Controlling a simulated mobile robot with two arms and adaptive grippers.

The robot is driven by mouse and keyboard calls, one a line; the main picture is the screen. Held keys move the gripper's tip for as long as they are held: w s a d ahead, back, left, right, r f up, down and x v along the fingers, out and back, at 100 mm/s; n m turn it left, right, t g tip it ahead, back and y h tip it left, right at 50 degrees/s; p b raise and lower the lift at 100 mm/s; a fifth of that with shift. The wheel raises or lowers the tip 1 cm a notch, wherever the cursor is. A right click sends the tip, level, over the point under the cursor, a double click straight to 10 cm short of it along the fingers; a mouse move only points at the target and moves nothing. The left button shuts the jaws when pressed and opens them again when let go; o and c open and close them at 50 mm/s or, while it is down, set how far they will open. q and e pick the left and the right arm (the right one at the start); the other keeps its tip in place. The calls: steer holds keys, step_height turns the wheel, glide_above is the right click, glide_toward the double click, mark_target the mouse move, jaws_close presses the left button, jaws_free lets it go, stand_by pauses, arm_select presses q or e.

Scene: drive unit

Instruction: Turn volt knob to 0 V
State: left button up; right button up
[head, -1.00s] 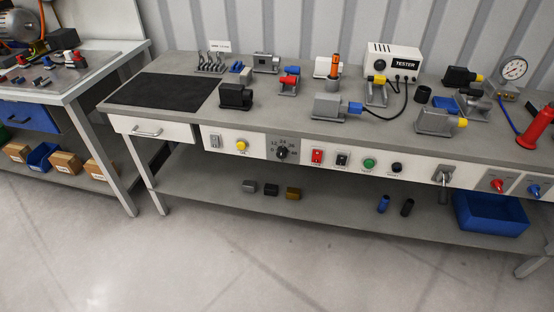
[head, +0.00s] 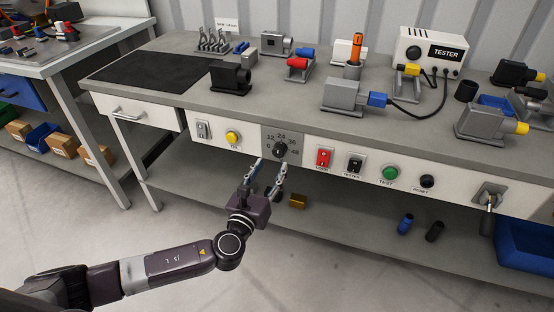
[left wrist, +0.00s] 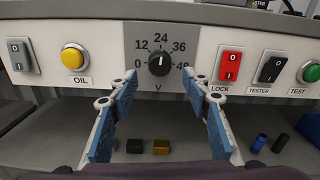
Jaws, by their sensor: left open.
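The volt knob (head: 280,150) is a black round knob on a grey plate in the white front panel of the bench. In the left wrist view the knob (left wrist: 159,63) sits below a scale of 0, 12, 24, 36 and 48. Its white mark seems to point up, towards 24. My left gripper (head: 271,167) is open and empty, in front of and just below the knob. In the left wrist view its blue-padded fingers (left wrist: 160,84) reach forward on either side of the knob's line, apart from it. My right gripper is not in view.
Left of the knob are a yellow OIL button (left wrist: 73,56) and a grey switch (left wrist: 20,55). Right of it are a red LOCK switch (left wrist: 229,66), a black TESTER switch (left wrist: 270,69) and a green TEST button (head: 390,173). A lower shelf holds small blocks.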

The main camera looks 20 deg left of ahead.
mark_target(278, 155)
arm_select(q)
steer(key=w, duration=0.6)
steer(key=shift+w+d, duration=0.1)
steer(key=shift+w, duration=0.1)
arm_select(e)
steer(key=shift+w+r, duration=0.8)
arm_select(q)
steer(key=shift+c, duration=0.3)
steer(key=shift+b, duration=0.3)
steer(key=c, duration=1.1)
steer(key=shift+f+n, duration=0.1)
steer(key=shift+n, duration=0.2)
